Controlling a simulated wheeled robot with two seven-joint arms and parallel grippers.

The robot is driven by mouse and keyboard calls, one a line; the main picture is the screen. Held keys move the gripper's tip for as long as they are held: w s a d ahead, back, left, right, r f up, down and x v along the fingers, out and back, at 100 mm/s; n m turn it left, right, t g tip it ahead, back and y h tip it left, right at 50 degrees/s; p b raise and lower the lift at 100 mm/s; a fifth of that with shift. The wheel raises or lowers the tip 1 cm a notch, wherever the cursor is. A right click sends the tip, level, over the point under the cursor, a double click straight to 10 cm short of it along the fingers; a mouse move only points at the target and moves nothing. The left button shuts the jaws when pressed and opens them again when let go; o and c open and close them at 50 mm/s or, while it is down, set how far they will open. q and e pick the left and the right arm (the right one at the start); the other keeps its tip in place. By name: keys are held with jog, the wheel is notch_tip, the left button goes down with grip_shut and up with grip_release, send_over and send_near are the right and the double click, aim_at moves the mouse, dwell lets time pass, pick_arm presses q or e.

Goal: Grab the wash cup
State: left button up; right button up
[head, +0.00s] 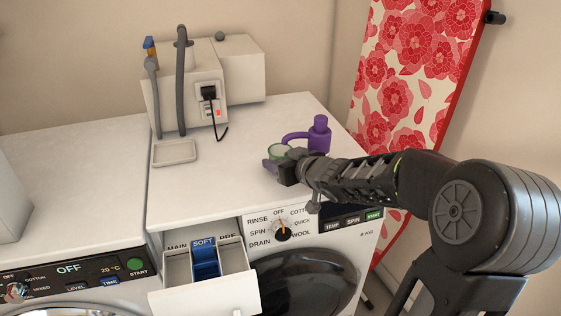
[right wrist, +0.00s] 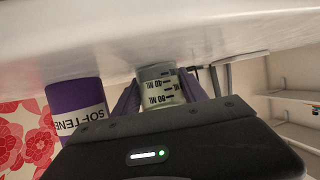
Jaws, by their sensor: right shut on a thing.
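The wash cup (head: 279,150) is a small clear cup with a greenish rim, low over the top of the right washing machine, near its front edge. In the right wrist view the cup (right wrist: 160,92) shows ML markings and sits between the two purple fingers. My right gripper (head: 277,158) is shut on the cup, with its arm reaching in from the right. In that wrist view the cup's base is at or very close to the white top; I cannot tell if it touches. My left gripper is not in view.
A purple softener bottle (head: 319,134) stands just behind the gripper. The right washer (head: 225,190) has its detergent drawer (head: 205,275) pulled out. A shallow tray (head: 174,152) and a white box unit with hoses (head: 190,90) are at the back left. An ironing board (head: 410,80) leans right.

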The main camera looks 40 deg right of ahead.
jog(key=c, duration=0.4)
jog(key=shift+c, duration=0.2)
jog(key=shift+r, duration=0.2)
jog(key=shift+r+p, duration=0.55)
jog(key=shift+r, duration=0.05)
jog(key=s+p, duration=0.1)
jog(key=s, duration=0.3)
jog(key=s+a+p, duration=0.1)
jog(key=s, duration=0.3)
jog(key=s+p, duration=0.1)
jog(key=s, duration=0.3)
jog(key=shift+s+a, duration=0.15)
jog(key=shift+s+a+b, duration=0.15)
jog(key=shift+s+b, duration=1.2)
jog(key=shift+b, duration=0.15)
jog(key=shift+s+a+b, duration=0.1)
jog(key=shift+s+b, duration=1.25)
jog(key=shift+b, duration=0.1)
jog(key=shift+s, duration=0.1)
